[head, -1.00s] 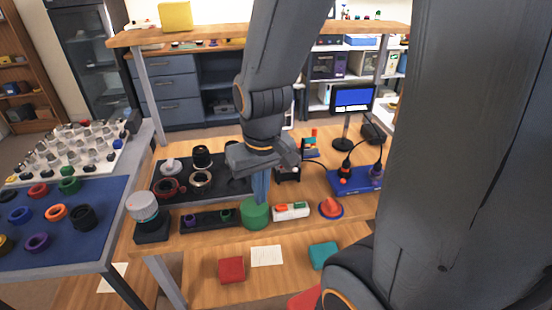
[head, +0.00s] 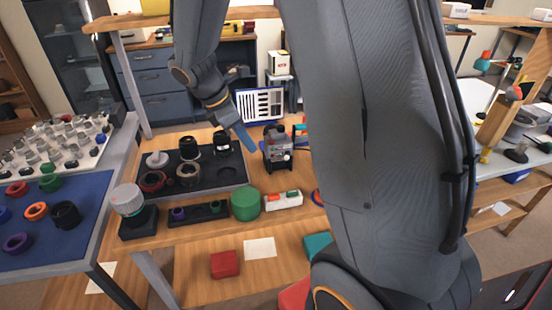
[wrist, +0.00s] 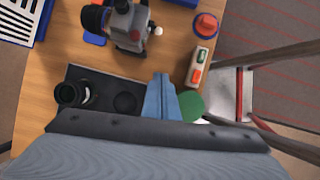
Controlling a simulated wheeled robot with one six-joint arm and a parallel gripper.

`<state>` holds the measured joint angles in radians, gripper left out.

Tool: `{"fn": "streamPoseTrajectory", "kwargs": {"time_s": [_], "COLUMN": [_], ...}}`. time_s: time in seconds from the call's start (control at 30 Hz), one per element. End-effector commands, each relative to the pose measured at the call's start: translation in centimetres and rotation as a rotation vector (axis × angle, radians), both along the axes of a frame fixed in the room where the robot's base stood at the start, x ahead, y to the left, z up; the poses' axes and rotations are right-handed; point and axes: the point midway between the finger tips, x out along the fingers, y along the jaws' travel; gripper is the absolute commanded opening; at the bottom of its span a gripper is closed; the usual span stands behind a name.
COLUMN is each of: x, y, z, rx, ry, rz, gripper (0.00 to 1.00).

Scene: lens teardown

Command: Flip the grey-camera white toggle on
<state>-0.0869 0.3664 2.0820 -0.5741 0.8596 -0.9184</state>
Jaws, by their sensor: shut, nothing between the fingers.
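The grey camera (head: 277,148) stands upright on the wooden bench, right of the black tray. It also shows at the top of the wrist view (wrist: 125,22), with a small white knob (wrist: 158,31), which looks like the toggle, sticking out on its right side. Whether the toggle is on or off cannot be told. My gripper (head: 251,147) is shut and empty, its blue fingers pointing down just left of the camera in the head view. In the wrist view the fingers (wrist: 160,77) lie below the camera and its white knob, apart from both.
The black tray (head: 222,180) holds several lens parts. A green cylinder (head: 245,204) and a white box with red and green buttons (head: 283,201) stand along the bench front. A red knob (wrist: 205,24) is beyond the box. A striped white panel (head: 259,105) stands behind.

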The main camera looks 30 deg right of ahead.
Motion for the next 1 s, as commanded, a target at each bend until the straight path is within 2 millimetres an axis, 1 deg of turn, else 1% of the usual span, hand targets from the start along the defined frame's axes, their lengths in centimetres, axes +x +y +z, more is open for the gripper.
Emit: {"fn": "streamPoseTrajectory", "kwargs": {"time_s": [0.03, 0.1, 0.37, 0.53, 0.67, 1.0], "x": [0.6, 0.9, 0.9, 0.8, 0.6, 0.4], "y": [-0.2, -0.4, -0.4, -0.8, -1.6, -4.5], "z": [-0.1, 0.0, 0.1, -0.6, -2.1, -8.1], "rx": [-0.015, -0.027, -0.028, -0.027, -0.027, -0.027], "ry": [0.016, 0.029, 0.03, 0.033, 0.034, 0.034], "rz": [0.035, 0.063, 0.065, 0.063, 0.062, 0.062], "gripper": [0.0, 0.0, 0.0, 0.0, 0.0, 0.0]}}
